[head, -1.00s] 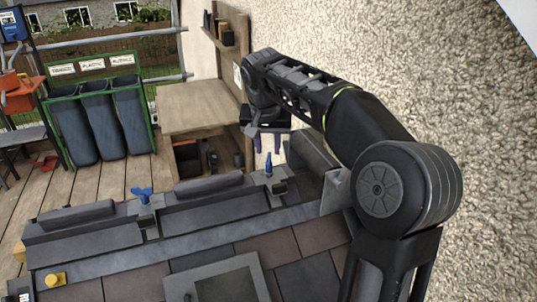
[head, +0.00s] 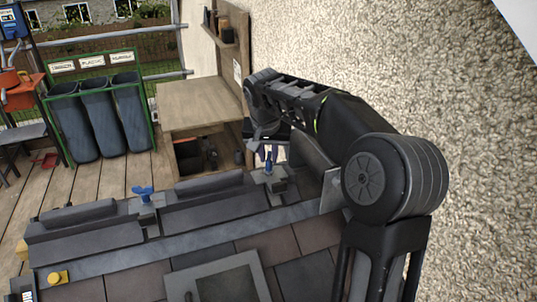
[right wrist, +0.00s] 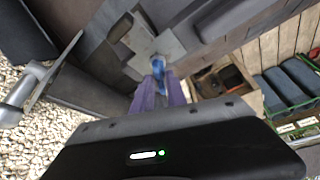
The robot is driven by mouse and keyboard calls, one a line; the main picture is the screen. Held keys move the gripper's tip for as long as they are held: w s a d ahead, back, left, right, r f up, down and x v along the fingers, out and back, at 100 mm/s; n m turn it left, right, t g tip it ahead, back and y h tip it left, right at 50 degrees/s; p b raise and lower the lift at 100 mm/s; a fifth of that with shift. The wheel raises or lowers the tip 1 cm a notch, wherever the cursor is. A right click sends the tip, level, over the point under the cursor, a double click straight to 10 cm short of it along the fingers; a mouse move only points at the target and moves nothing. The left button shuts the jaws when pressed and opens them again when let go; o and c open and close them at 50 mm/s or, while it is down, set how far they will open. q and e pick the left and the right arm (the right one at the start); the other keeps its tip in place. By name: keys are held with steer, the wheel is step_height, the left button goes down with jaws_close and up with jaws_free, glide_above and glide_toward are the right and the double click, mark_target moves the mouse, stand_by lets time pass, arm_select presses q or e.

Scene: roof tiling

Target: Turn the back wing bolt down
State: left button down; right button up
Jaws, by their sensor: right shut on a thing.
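The back wing bolt (head: 268,169) is blue and stands on a grey bracket at the right end of the ridge, near the wall. My right gripper (head: 268,153) reaches down over it from above. In the right wrist view its purple fingers (right wrist: 159,82) are shut on the blue bolt (right wrist: 155,65), whose top they partly hide. The other blue wing bolt (head: 143,192) stands on its bracket further left, with its wings spread and nothing touching it. My left gripper is out of view.
Dark ridge tiles (head: 211,206) run between the bolts above the brown and grey roof tiles. A roof window (head: 218,281) and a yellow knob (head: 57,278) are in front. The rough wall (head: 460,120) is close on the right. A wooden bench (head: 196,105) stands behind.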

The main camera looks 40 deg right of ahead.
steer(key=shift+m, duration=0.4)
jaws_close()
steer(key=shift+w+m+g, duration=0.1)
steer(key=shift+m+g, duration=0.2)
steer(key=shift+m, duration=0.2)
steer(key=shift+a+m+g+h+b, duration=0.1)
steer(key=shift+m+g+h+b, duration=0.3)
steer(key=shift+m, duration=0.8)
steer(key=m, duration=0.1)
steer(key=m+g, duration=0.1)
steer(key=shift+w+r+m+p, duration=0.15)
steer(key=shift+m+p, duration=0.15)
steer(key=shift+m+g+h+p, duration=0.3)
steer(key=shift+m+p, duration=0.1)
steer(key=shift+m, duration=0.5)
steer(key=shift+w+r, duration=0.1)
